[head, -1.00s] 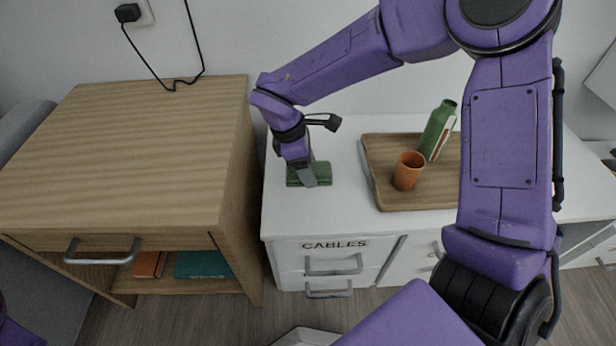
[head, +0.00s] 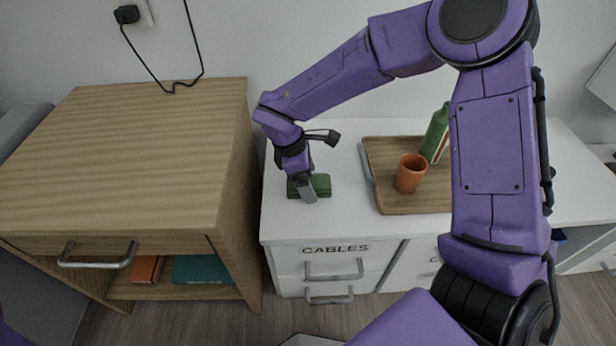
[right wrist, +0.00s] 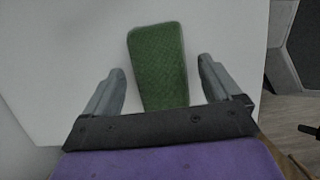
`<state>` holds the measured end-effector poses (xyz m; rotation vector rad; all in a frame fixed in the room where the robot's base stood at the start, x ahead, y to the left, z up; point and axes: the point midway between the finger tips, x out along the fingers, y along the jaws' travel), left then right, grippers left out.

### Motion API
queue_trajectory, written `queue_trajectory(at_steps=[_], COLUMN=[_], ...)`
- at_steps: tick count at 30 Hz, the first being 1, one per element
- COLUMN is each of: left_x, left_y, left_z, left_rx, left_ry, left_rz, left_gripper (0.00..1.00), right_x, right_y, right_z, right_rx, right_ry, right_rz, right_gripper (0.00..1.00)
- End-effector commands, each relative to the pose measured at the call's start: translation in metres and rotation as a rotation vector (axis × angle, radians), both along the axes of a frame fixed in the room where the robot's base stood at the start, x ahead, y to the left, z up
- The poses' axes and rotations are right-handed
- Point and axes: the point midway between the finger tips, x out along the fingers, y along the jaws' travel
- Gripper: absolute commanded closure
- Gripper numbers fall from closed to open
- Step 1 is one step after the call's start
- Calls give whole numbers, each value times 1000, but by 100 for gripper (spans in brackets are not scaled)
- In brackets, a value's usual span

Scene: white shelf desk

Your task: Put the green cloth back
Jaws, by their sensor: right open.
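The green cloth (head: 321,184) is a small folded rectangle on the left part of the white desk top, near the front edge. My right gripper (head: 306,192) is over it and partly hides it in the head view. In the right wrist view the cloth (right wrist: 160,68) lies between the two grey fingers of the open right gripper (right wrist: 161,88). Gaps show on both sides, so the fingers do not grip it. My left gripper is out of view.
A wooden tray (head: 405,205) on the desk holds an orange cup (head: 410,173) and a green bottle (head: 434,132). Left of the desk stands a wooden cabinet (head: 120,150) with a green item (head: 203,268) on its shelf. The drawer below is labelled CABLES (head: 335,249).

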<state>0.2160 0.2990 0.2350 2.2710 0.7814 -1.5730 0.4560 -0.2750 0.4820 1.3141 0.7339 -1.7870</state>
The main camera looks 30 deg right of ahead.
Motion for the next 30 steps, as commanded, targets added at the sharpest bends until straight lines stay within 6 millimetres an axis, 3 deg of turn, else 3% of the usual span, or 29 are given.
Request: queue_trajectory(at_steps=[9, 15, 30], left_x=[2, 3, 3], left_y=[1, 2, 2], left_z=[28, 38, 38], left_rx=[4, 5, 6], left_ry=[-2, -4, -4], left_rz=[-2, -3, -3], left_gripper=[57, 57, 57], right_x=[12, 18, 19], right_y=[18, 28, 31], right_z=[74, 109, 116], right_rx=[-1, -1, 0], right_ry=[-5, -2, -1], right_rz=[-1, 1, 1], right_gripper=[9, 9, 9])
